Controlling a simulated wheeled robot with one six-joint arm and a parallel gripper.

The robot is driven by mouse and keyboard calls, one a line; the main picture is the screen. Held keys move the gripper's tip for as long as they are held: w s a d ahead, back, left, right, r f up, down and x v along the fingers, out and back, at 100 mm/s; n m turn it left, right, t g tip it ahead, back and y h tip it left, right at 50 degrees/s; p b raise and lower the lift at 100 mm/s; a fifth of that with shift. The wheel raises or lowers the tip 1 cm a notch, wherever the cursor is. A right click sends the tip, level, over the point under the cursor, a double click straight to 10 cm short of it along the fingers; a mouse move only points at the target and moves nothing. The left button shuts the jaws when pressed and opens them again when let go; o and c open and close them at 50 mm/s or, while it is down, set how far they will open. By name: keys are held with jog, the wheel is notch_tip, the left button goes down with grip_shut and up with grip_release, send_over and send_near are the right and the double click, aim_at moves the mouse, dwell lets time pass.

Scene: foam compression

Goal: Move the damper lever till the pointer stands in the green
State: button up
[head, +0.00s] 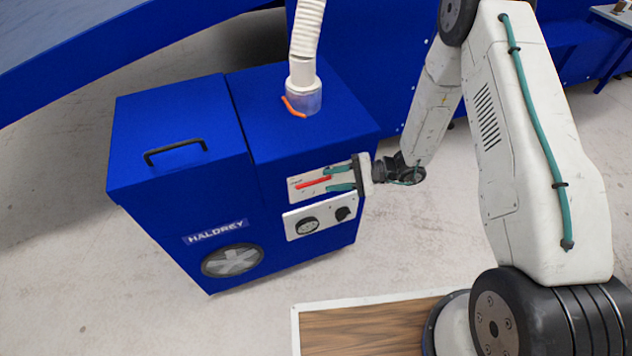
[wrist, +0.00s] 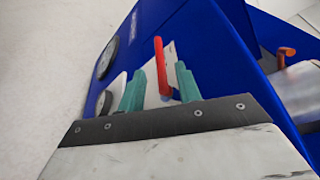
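A red lever (head: 313,183) lies along a pale plate on the front of the blue machine (head: 180,130). My gripper (head: 328,179) is at the right end of this plate, with its two teal fingers apart, one above and one below the lever. In the wrist view the red lever (wrist: 161,65) stands between the open fingers (wrist: 160,70), with gaps visible on both sides. A round dial (head: 308,226) sits on a second pale plate below, beside a black knob (head: 343,213). The dial's pointer and any green zone are too small to make out.
A ribbed white hose (head: 306,30) enters the machine's top through a clear collar with an orange piece (head: 293,107). A black handle (head: 175,151) is on the lid, a fan grille (head: 233,261) on the front. A wood-topped platform (head: 350,330) stands in front.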

aim_at(317, 182)
jog(key=x, duration=0.5)
jog(key=shift+a, duration=0.15)
grip_shut()
